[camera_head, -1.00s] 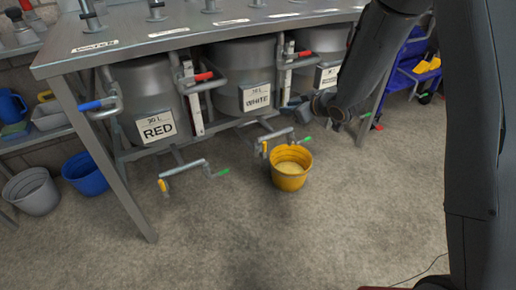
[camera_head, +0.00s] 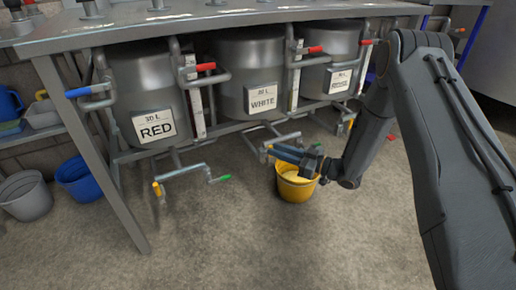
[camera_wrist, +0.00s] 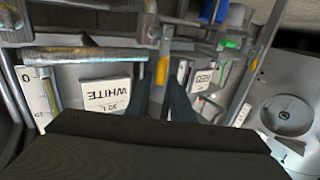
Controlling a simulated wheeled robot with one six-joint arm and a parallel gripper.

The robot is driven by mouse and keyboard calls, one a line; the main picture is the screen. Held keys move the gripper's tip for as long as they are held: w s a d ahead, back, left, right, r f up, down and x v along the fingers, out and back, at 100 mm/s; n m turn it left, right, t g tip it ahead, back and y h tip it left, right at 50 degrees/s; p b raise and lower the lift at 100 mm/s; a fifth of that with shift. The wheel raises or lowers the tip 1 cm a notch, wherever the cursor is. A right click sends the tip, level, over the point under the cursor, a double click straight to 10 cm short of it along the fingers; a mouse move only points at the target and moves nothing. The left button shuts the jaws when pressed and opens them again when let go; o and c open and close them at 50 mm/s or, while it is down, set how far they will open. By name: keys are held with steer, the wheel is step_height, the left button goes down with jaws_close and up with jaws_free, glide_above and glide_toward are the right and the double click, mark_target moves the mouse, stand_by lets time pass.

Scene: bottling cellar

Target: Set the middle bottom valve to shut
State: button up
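The middle bottom pipe (camera_head: 284,139) runs low below the tank labelled WHITE (camera_head: 262,98). A small yellow lever (camera_head: 268,151) shows at its left end, beside my gripper (camera_head: 277,152). In the wrist view the yellow lever (camera_wrist: 162,70) stands upright just beyond and between the two dark fingertips of my gripper (camera_wrist: 159,80). The fingers are apart with a gap between them, and I see no grip on the lever. A green lever (camera_wrist: 231,43) shows to its right there. In the head view my gripper and arm hide the right end of the pipe.
A yellow bucket (camera_head: 297,188) stands on the floor right under my gripper. The left bottom pipe (camera_head: 186,171) has yellow and green levers. The tank labelled RED (camera_head: 150,80) and red-handled upper pipes are close by. The floor in front is free.

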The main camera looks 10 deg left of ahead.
steer(key=b+x, duration=0.2)
steer(key=x, duration=0.5)
steer(key=shift+b, duration=0.35)
jaws_close()
